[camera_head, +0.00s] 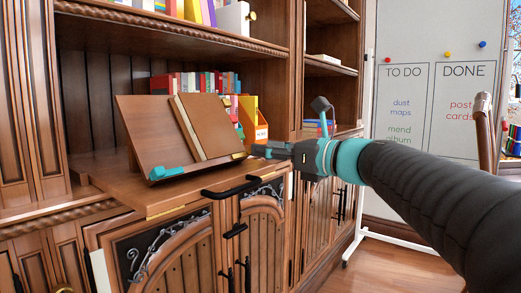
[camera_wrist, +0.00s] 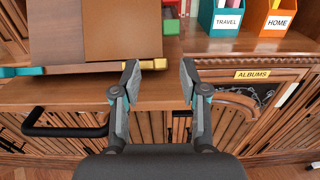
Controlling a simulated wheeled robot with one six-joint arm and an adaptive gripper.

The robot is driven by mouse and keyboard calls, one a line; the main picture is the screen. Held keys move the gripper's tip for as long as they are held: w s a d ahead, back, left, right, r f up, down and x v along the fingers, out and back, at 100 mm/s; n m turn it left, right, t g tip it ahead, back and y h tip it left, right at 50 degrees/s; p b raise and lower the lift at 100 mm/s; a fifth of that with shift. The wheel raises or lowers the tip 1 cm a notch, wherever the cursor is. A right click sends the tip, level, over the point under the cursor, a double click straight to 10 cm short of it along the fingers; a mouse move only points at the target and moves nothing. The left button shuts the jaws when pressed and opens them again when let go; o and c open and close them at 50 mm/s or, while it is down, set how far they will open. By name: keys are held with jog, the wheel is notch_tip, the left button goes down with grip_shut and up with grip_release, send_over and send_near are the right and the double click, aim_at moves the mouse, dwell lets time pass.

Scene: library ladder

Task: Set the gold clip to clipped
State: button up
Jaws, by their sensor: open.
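The gold clip (camera_head: 238,156) is a small yellow piece at the right end of the wooden book stand's front ledge (camera_head: 205,166). In the wrist view the gold clip (camera_wrist: 153,64) lies beyond and between my fingertips, nearer the left one. A brown book (camera_head: 212,125) leans on the stand (camera_head: 143,128) behind the ledge. My gripper (camera_head: 257,151) comes in from the right with its tips close to the gold clip. In the wrist view my gripper (camera_wrist: 159,78) is open and empty. I cannot tell whether it touches the clip.
A teal clip (camera_head: 167,172) sits at the ledge's left end. A black handle (camera_head: 230,188) sticks out below the counter edge. An orange file box (camera_head: 255,130) and a teal file box (camera_wrist: 222,18) stand behind. A whiteboard (camera_head: 432,110) is at the right.

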aim_at(245, 152)
jog(key=shift+x, duration=1.3)
jog(key=shift+c, duration=0.3)
grip_shut()
